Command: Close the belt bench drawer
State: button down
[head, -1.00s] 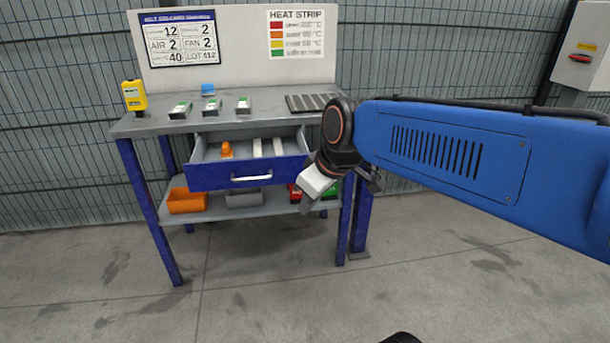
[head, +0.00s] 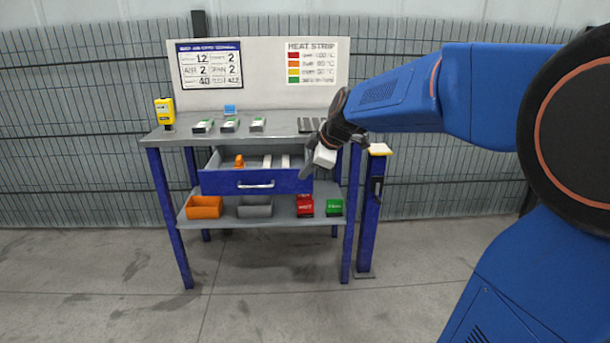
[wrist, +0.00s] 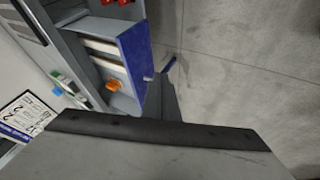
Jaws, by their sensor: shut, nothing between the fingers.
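The belt bench drawer hangs open under the bench top, its blue front (head: 225,183) standing out from the frame. A pale bar handle (head: 256,184) runs across that front. Inside lie an orange item (head: 239,161) and two pale bars (head: 285,161). My gripper (head: 305,174) is at the right end of the drawer front, shut and empty. I cannot tell whether it touches the front.
The bench top (head: 180,135) carries a yellow device (head: 165,111) and several small grey units. The lower shelf (head: 285,219) holds an orange bin (head: 205,207), a grey bin, and red and green boxes. A blue post (head: 371,215) stands right of the bench. Floor in front is clear.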

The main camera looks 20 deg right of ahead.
aim_at(295, 181)
jog(key=x, duration=0.3)
jog(key=w+x, duration=0.1)
jog(key=x, duration=0.2)
jog(key=d+x, duration=0.1)
jog(key=x, duration=0.2)
jog(key=shift+w+a+r, duration=0.1)
jog(key=shift+w+r, duration=0.05)
jog(key=shift+w, duration=0.3)
jog(key=shift+w+d, duration=0.25)
jog(key=shift+w, duration=0.55)
jog(key=w+d, duration=0.2)
jog(key=w, duration=0.4)
jog(key=w+d, duration=0.2)
jog(key=w, duration=0.5)
jog(key=w+d, duration=0.2)
jog(key=w, duration=0.5)
jog(key=shift+w+d, duration=0.25)
jog(key=shift+d, duration=0.05)
jog(key=shift+w+d+r, duration=0.1)
jog(key=shift+w+r, duration=0.05)
jog(key=shift+w, duration=0.05)
jog(key=shift+r, duration=0.1)
